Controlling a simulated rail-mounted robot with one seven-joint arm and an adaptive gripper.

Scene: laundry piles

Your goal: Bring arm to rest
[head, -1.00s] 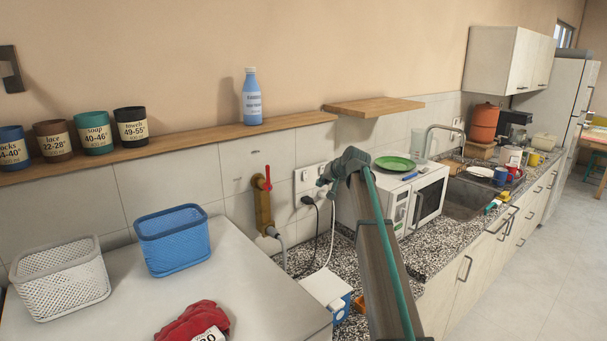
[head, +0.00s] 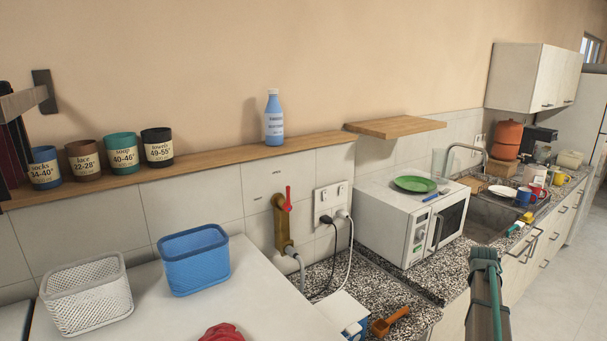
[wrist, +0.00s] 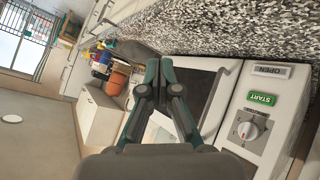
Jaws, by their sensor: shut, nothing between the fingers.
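My gripper (wrist: 157,75) shows in the wrist view with its two dark green fingertips together and nothing between them. Behind it in that view is the microwave (wrist: 268,105), with its green START button and dial. In the head view my arm (head: 486,290) enters at the lower right, in front of the counter and cabinet fronts. The gripper itself cannot be made out in the head view.
The microwave (head: 410,215) carries a green plate (head: 414,184). A white basket (head: 86,296) and a blue basket (head: 195,260) stand on the white top at left, with red cloth (head: 222,333) near its front. A blue bottle (head: 274,118) stands on the shelf.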

